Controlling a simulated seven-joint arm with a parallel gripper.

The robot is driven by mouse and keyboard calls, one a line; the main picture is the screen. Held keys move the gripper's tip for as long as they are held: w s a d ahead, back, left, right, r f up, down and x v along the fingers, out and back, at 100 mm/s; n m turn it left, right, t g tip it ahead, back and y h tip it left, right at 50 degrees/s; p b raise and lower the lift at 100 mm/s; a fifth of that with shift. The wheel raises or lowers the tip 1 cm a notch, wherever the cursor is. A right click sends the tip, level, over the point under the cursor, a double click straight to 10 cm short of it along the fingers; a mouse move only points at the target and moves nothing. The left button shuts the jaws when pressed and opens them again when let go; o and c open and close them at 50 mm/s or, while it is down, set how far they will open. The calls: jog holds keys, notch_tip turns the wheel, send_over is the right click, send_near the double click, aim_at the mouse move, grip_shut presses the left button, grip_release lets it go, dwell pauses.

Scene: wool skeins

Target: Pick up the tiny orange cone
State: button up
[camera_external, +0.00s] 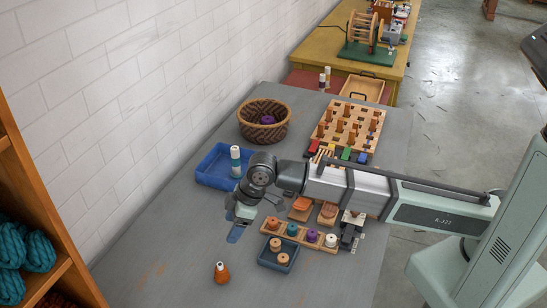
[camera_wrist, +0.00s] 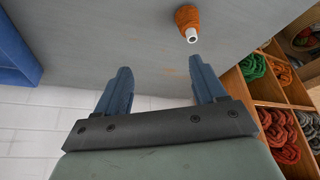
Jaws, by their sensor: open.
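The tiny orange cone (camera_external: 221,273) stands on the grey table near its front, with a pale tip on top. In the wrist view the orange cone (camera_wrist: 188,20) is at the top, beyond the right fingertip and apart from it. My gripper (camera_external: 237,235) is above the table, up and slightly right of the cone in the external view. In the wrist view my gripper (camera_wrist: 159,65) has its two blue fingers spread with nothing between them.
A blue tray (camera_external: 208,176) with a white-and-teal spool (camera_external: 235,160) and a wicker basket (camera_external: 244,124) lie farther back. A wooden spool rack (camera_external: 270,231) and a small dark blue tray (camera_external: 264,257) are right of the cone. Shelves with yarn (camera_external: 62,262) stand left. Table around the cone is clear.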

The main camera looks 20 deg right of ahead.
send_near(221, 264)
jog(key=shift+n, duration=0.3)
jog(key=shift+x, duration=6.4)
jog(key=c, duration=1.1)
jog(key=shift+r, duration=0.15)
